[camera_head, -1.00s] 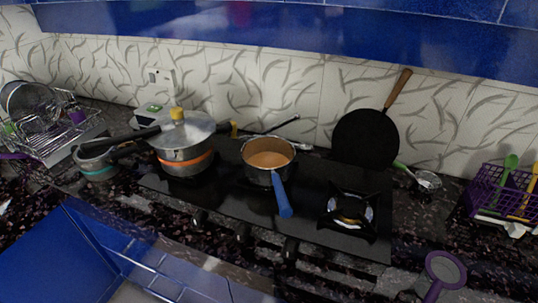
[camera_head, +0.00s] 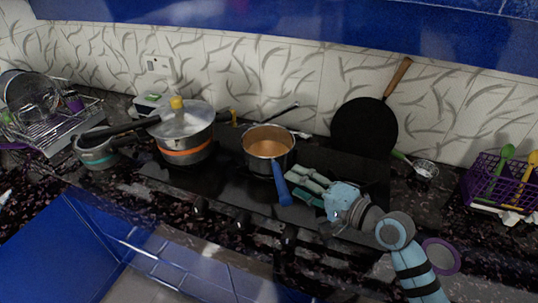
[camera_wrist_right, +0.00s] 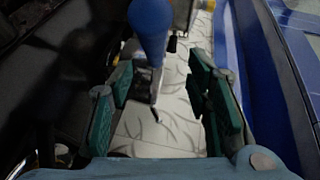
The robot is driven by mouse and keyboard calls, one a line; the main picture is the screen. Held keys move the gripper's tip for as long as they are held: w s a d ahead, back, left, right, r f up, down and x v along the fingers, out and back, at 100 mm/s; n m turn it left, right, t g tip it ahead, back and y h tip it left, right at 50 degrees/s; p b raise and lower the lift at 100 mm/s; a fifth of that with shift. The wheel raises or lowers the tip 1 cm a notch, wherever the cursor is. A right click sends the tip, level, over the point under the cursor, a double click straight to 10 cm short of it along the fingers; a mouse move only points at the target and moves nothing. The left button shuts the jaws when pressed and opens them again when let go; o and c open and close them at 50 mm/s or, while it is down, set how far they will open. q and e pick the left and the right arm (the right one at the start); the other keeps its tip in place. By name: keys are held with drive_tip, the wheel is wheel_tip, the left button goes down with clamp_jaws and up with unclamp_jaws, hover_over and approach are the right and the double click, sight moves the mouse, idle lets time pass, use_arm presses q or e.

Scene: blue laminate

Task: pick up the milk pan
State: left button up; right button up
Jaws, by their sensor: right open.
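The milk pan (camera_head: 257,163) is a small metal pot with a blue handle and brown-orange contents. It sits on the black hob in the head view, its handle pointing toward the front. My right gripper (camera_head: 305,184) is open and empty, just right of the handle. In the right wrist view the blue handle (camera_wrist_right: 152,28) shows at the top, ahead of the two green fingers of the right gripper (camera_wrist_right: 163,98); it does not look gripped. My left gripper is out of view.
A lidded pot (camera_head: 185,150) stands left of the pan, with a teal-banded pan (camera_head: 97,155) further left. A black frying pan (camera_head: 362,127) leans on the wall. A purple basket (camera_head: 499,183) stands at right and a dish rack (camera_head: 50,125) at left.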

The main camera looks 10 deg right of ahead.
sight(279, 177)
drive_tip(key=x, duration=0.7)
drive_tip(key=shift+s+a+f, duration=0.15)
drive_tip(key=shift+f, duration=0.2)
clamp_jaws()
